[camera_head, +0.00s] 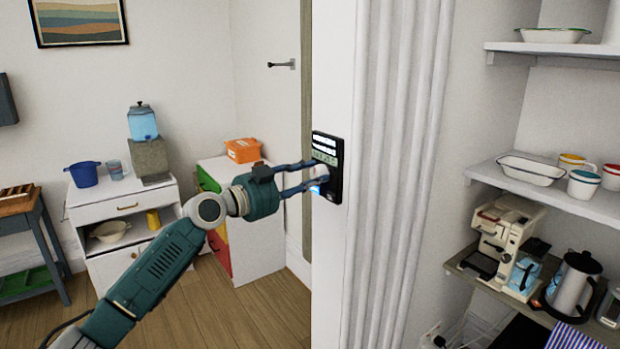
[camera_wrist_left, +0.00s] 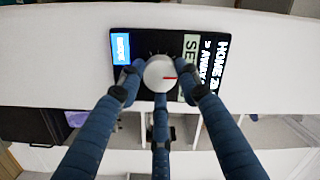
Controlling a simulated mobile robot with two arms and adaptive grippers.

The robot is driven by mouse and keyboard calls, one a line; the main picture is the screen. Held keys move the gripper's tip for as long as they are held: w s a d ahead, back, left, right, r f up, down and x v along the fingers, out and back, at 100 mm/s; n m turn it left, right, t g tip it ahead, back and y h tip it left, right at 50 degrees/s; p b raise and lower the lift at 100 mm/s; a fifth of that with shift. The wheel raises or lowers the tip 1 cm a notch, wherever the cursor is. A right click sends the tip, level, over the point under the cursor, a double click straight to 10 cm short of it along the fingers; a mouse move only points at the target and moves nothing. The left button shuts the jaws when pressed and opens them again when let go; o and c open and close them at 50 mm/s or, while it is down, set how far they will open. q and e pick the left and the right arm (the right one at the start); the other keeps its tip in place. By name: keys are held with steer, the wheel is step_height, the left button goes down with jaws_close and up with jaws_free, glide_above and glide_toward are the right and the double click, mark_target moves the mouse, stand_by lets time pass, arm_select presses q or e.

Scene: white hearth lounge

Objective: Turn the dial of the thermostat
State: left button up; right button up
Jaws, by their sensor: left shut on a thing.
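The thermostat (camera_head: 327,146) is a black panel on the edge of a white wall, with white label strips and a small lit blue patch. In the left wrist view its panel (camera_wrist_left: 150,42) shows a blue screen at the left and lettering at the right. Its round white dial (camera_wrist_left: 160,74) has a red mark pointing right. My left gripper (camera_head: 310,178) reaches the panel from the left, with its blue fingers (camera_wrist_left: 158,84) closed around the dial. The dial (camera_head: 320,171) is partly hidden by the fingers in the head view. My right gripper does not show.
A white fluted column (camera_head: 400,130) stands right of the thermostat. Further right, shelves (camera_head: 560,190) hold dishes, mugs and a coffee machine (camera_head: 500,240). Behind my left arm are white cabinets (camera_head: 120,209) and an orange box (camera_head: 243,150). Wooden floor shows below.

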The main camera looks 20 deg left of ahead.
arm_select(q)
steer(key=shift+n, duration=0.3)
stand_by(0.4)
steer(key=n+b, duration=0.1)
steer(key=n, duration=0.1)
steer(key=shift+n, duration=0.4)
steer(key=n, duration=0.4)
steer(key=shift+r+g+b, duration=0.1)
steer(key=shift+g+b, duration=0.2)
steer(key=shift+g, duration=0.1)
steer(key=n+p, duration=0.1)
steer(key=n, duration=0.4)
steer(key=shift+a+g, duration=0.1)
steer(key=shift+g, duration=0.3)
steer(key=n+h+p, duration=0.1)
steer(key=n, duration=0.4)
steer(key=shift+w+g, duration=0.1)
steer(key=shift+g, duration=0.2)
steer(key=o, duration=1.2)
steer(key=shift+c, duration=0.2)
steer(key=shift+a, duration=0.15)
